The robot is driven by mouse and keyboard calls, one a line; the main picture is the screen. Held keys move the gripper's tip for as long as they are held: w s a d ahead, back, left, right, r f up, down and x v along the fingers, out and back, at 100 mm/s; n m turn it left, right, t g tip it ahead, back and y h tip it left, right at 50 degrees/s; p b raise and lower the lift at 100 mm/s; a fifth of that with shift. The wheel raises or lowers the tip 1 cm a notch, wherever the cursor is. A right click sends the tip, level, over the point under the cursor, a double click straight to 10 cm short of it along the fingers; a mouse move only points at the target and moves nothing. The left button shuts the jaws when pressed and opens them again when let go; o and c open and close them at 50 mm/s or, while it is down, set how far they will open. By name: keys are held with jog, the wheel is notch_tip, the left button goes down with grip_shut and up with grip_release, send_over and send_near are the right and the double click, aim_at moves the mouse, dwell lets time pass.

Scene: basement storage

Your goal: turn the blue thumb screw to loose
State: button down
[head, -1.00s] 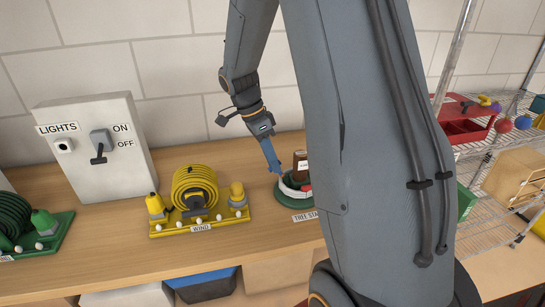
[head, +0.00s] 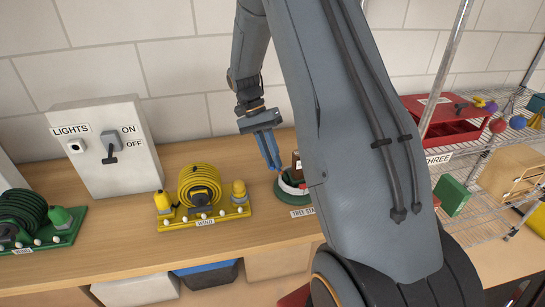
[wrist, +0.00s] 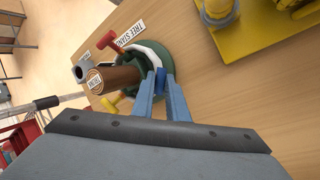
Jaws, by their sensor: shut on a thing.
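The tree stand is a green base with a white ring (wrist: 153,46). It stands on the wooden counter and holds a brown trunk (wrist: 117,78) with a label on its end. In the head view the stand (head: 284,189) is partly hidden behind my arm. The blue thumb screw (wrist: 161,80) is at the stand's near side in the wrist view, between my fingers. My gripper (wrist: 160,85) is shut on it, one blue finger on each side. In the head view my gripper (head: 273,165) reaches down to the stand's back left; the screw is hard to make out there.
A red screw handle (wrist: 108,40) sticks out of the stand. A yellow cord reel (head: 199,186) stands left of it, with a LIGHTS switch box (head: 107,150) farther left. A wire shelf with a red box (head: 440,125) is at right. Bare counter lies behind the reel.

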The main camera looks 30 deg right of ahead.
jog(key=shift+w+n, duration=0.15)
jog(key=shift+n, duration=0.35)
jog(key=c, duration=1.8)
grip_release()
jog(key=shift+o, duration=0.2)
jog(key=d+b+v, duration=0.1)
jog(key=v, duration=0.6)
jog(key=shift+w+a+r+b, duration=0.3)
jog(key=shift+a+b, duration=0.1)
jog(key=shift+a, duration=0.15)
